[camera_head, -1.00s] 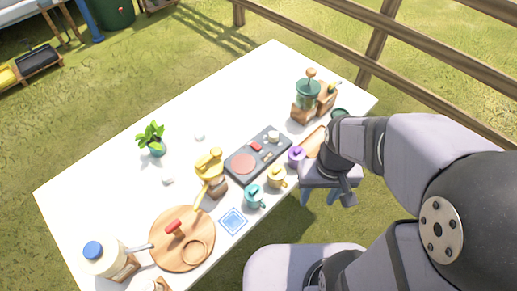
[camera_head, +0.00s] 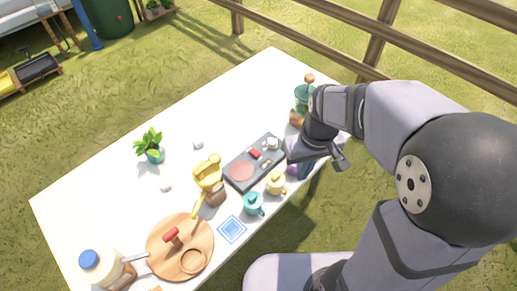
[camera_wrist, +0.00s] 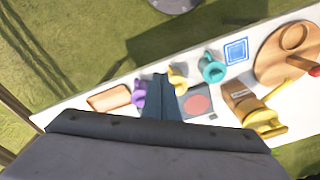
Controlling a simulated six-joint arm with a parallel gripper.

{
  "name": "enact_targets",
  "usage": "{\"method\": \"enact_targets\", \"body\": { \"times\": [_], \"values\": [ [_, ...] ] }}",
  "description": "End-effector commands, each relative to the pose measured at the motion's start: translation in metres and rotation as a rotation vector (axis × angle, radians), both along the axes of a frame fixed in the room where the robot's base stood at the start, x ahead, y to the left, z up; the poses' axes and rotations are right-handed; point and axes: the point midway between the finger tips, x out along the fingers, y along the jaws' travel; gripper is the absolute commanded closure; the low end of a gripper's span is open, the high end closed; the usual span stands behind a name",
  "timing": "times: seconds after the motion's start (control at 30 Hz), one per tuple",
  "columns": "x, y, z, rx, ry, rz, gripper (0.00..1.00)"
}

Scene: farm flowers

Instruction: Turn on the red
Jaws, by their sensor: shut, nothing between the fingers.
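A dark control panel (camera_head: 233,183) lies on the white table. It carries a round red disc (camera_head: 241,171), a small red block-like part (camera_head: 254,154) and a pale knob-like part (camera_head: 271,143). The red disc also shows in the wrist view (camera_wrist: 197,104), where my gripper hides part of the panel. My gripper (camera_head: 303,168) is shut and empty, in the air near the panel's right end. In the wrist view its fingers (camera_wrist: 160,82) point between the purple mug (camera_wrist: 139,95) and the yellow mug (camera_wrist: 176,77).
The yellow mug (camera_head: 276,184) and teal mug (camera_head: 252,204) stand along the panel's front side. A yellow-topped object (camera_head: 208,172) stands left of the panel. A green-topped grinder-like object (camera_head: 304,93) stands behind my arm. A round wooden board (camera_head: 160,258) lies front left.

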Motion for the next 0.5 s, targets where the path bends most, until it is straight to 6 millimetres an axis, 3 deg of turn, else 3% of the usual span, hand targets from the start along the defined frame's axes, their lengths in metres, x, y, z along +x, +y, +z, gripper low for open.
{"method": "enact_targets", "body": {
  "times": [0.2, 0.5],
  "values": [
    [0.066, 0.039, 0.014, 0.027, -0.059, 0.226, 1.00],
    [0.121, 0.085, 0.031, 0.052, -0.125, 0.461, 1.00]
  ]
}}
